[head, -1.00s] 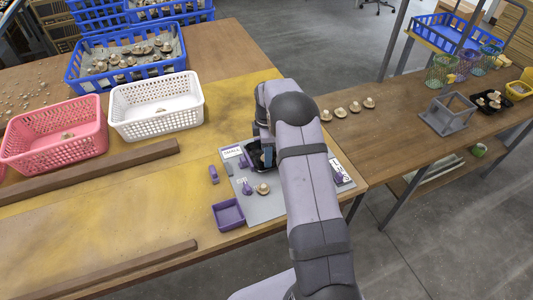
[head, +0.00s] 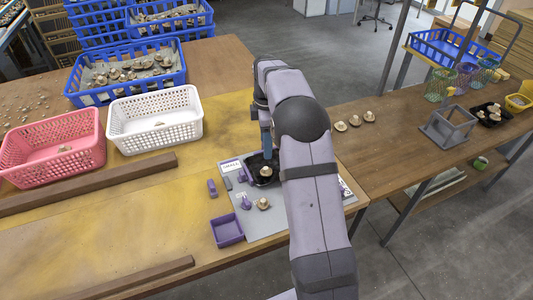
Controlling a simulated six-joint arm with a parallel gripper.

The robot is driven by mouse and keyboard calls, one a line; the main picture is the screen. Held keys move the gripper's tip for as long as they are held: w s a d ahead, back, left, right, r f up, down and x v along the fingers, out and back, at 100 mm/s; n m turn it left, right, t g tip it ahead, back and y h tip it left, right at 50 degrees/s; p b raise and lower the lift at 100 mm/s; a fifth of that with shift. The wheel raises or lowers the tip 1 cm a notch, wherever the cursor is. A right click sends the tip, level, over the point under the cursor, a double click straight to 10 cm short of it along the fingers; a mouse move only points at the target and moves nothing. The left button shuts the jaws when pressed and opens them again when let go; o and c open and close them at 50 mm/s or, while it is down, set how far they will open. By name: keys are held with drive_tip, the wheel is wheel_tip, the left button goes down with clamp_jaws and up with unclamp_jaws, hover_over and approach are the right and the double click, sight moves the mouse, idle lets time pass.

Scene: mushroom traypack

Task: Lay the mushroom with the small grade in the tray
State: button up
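The black tray (head: 250,179) sits on the grey mat beside the SMALL label (head: 230,166). A pale mushroom (head: 266,171) shows inside the tray. My gripper (head: 267,150) points down just above the tray; its visible finger is apart from that mushroom. My arm hides part of the gripper, so I cannot see its opening. Another mushroom (head: 263,203) stands on the mat in front of the tray, beside a purple piece (head: 245,203).
A purple bin (head: 227,230) stands at the mat's front left. White (head: 155,118) and pink (head: 55,145) baskets stand to the left. Three mushrooms (head: 354,118) show in a row on the right bench. My arm covers the mat's right part.

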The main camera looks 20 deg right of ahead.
drive_tip(key=s+a+f+m, duration=0.1)
drive_tip(key=s+a+m, duration=0.3)
drive_tip(key=s, duration=0.6)
drive_tip(key=s+a+f+m, duration=0.1)
drive_tip(key=s+a+m, duration=0.2)
drive_tip(key=s+m, duration=0.3)
drive_tip(key=s+a+f+m, duration=0.1)
drive_tip(key=s+a+m, duration=0.3)
drive_tip(key=s, duration=1)
drive_tip(key=shift+a+m, duration=0.35)
drive_tip(key=shift+m, duration=0.15)
drive_tip(key=shift+s, duration=0.1)
wheel_tip(320, 180, up, 6)
drive_tip(key=p, duration=0.6)
wheel_tip(320, 180, down, 46)
drive_tip(key=b, duration=4.6)
